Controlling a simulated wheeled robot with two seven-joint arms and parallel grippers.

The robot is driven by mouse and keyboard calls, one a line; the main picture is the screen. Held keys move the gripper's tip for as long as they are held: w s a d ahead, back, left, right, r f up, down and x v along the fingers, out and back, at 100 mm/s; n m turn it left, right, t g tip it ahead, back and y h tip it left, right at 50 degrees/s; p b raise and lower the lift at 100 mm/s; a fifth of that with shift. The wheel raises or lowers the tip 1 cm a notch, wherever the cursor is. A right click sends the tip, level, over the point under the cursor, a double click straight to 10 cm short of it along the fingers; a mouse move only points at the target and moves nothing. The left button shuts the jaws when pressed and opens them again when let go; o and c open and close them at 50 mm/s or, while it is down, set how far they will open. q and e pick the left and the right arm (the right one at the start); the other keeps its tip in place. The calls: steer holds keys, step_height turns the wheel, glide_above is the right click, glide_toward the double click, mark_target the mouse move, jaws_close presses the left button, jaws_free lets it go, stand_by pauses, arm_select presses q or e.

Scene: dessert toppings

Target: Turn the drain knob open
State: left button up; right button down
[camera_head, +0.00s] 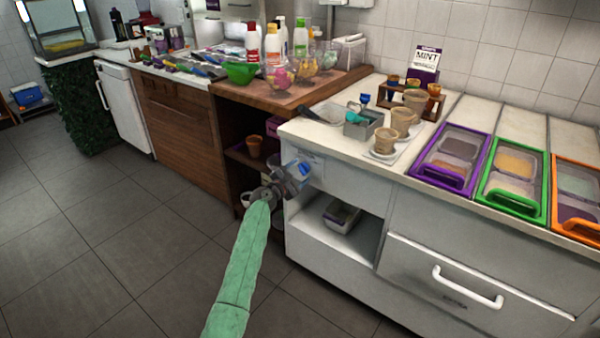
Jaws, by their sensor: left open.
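A small blue knob (305,169), which looks like the drain knob, is on the front of the white counter near its left corner, just under the countertop. My left gripper (296,174), at the end of the green-sleeved arm, is right at the knob. Its jaws are open. The gripper covers part of the knob, and I cannot tell whether the fingers touch it or are just in front of it. My right gripper is not in view.
Below the knob is an open shelf with a grey container (341,216). A drawer with a white handle (467,288) is to the right. Cups stand on a white tray (384,159) on the counter. The grey floor (130,250) at left is clear.

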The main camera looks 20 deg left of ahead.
arm_select(q)
steer(key=shift+w+d, duration=0.15)
steer(key=shift+w, duration=0.25)
steer(key=shift+c, duration=0.2)
steer(key=c, duration=0.9)
steer(key=shift+c, duration=0.2)
